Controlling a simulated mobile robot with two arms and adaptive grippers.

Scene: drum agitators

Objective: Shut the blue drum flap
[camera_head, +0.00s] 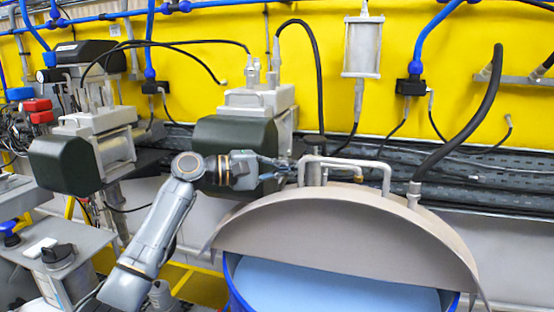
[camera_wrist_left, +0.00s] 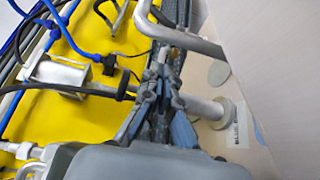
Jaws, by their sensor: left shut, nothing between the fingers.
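The blue drum (camera_head: 232,285) stands at the bottom right of the head view, with a pale blue surface inside its opening. Its beige half-round flap (camera_head: 340,240) appears raised and tilted over the back of the opening. The flap's face also fills the right of the left wrist view (camera_wrist_left: 265,60). My left gripper (camera_head: 284,164) is shut and empty, behind the flap's upper left edge and beside a bent metal pipe (camera_head: 338,161). In the left wrist view the shut fingers (camera_wrist_left: 160,72) are close to this pipe; contact cannot be told. My right gripper is not in view.
Metal pipes and a thick black hose (camera_head: 470,125) rise behind the flap. Dark green motor units (camera_head: 235,140) stand behind my left arm. A yellow wall (camera_head: 205,75) with blue tubes closes the back.

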